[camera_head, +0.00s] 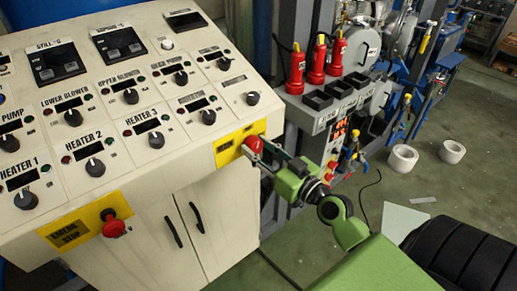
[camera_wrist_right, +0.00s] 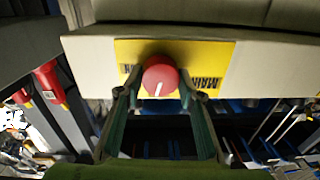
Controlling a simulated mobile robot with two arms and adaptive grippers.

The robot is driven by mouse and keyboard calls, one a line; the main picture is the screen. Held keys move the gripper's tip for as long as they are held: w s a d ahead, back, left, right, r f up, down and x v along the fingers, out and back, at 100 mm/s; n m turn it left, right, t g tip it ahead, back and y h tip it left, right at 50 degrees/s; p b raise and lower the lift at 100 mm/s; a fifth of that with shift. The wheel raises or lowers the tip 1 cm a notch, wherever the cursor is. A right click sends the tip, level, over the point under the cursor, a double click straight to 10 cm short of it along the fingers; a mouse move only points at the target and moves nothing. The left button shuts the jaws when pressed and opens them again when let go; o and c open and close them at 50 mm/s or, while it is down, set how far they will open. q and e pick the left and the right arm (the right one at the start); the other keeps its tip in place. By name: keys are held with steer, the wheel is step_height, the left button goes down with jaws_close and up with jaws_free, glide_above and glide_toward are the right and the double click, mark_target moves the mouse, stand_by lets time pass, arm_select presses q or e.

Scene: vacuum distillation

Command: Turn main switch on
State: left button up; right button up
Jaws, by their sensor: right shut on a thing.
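The main switch is a red round knob (camera_head: 253,144) on a yellow plate (camera_head: 228,151) at the right end of the console's front edge. The wrist view shows the knob (camera_wrist_right: 160,72) face on, with a white mark near its lower middle, and the yellow plate (camera_wrist_right: 211,62) behind it. My green right gripper (camera_head: 262,150) reaches in from the lower right, its fingers on either side of the knob. In the wrist view my right gripper (camera_wrist_right: 160,94) is shut on the knob. My left gripper is out of view.
A red emergency stop button (camera_head: 116,228) sticks out from another yellow plate at the front left. The sloping console (camera_head: 100,110) carries several black dials. Red bottles (camera_head: 297,72) stand in a rack at the right. White rings (camera_head: 402,159) lie on the floor.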

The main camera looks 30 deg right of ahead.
steer(key=m, duration=0.3)
steer(key=shift+m, duration=0.3)
steer(key=m, duration=0.3)
steer(key=shift+d+m, duration=0.1)
steer(key=shift+m, duration=0.3)
steer(key=m+p, duration=0.1)
steer(key=m, duration=0.3)
steer(key=shift+m+h, duration=0.3)
steer(key=shift+m+t+p, duration=0.3)
steer(key=shift+m, duration=1.5)
steer(key=o, duration=1.1)
steer(key=shift+f, duration=0.1)
steer(key=s, duration=0.8)
steer(key=s+d, duration=0.1)
steer(key=s, duration=0.3)
steer(key=shift+f, duration=0.25)
